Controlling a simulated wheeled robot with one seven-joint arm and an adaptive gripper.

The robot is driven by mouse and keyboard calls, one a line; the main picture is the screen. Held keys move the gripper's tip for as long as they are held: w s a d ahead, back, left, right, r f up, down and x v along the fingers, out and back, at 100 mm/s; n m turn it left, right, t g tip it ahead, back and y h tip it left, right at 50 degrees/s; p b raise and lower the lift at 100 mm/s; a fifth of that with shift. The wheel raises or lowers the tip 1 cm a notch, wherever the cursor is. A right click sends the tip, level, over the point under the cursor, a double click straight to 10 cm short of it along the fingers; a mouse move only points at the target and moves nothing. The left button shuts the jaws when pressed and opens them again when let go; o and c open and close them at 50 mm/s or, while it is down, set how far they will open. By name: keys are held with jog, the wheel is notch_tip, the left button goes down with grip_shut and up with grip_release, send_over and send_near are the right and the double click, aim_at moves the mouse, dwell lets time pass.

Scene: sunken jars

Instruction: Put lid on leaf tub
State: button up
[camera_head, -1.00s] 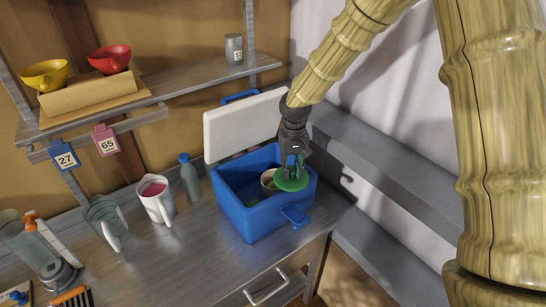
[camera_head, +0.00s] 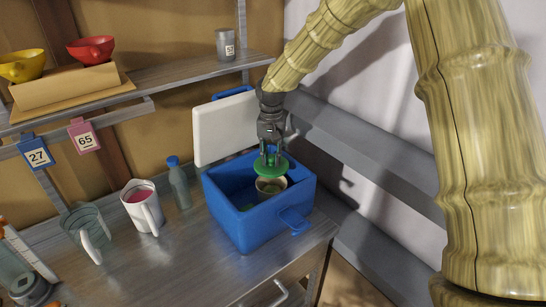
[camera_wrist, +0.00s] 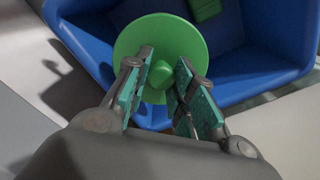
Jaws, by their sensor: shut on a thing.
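My gripper (camera_head: 270,157) is shut on the knob of a round green lid (camera_head: 264,170) and points down into the blue cooler box (camera_head: 243,222). In the wrist view the teal fingers (camera_wrist: 160,78) close on the knob of the lid (camera_wrist: 190,38). A pale round tub (camera_head: 271,188) stands inside the box, directly under the lid. The lid is above the tub's rim, slightly to its back; a gap seems to show at the front, with dark green contents visible. In the wrist view the lid hides the tub.
The box's white lid (camera_head: 224,130) stands open behind. Another green piece (camera_wrist: 205,8) lies in the box. A blue-capped bottle (camera_head: 180,185), a white pitcher (camera_head: 143,208) and a glass jug (camera_head: 85,228) stand left on the metal counter. A shelf (camera_head: 165,80) runs above.

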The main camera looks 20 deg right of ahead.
aim_at(272, 164)
jog(key=shift+f+b, duration=1.8)
jog(key=shift+f, duration=1.45)
jog(key=shift+f, duration=0.1)
jog(key=o, duration=1.1)
jog(key=shift+r, duration=3.75)
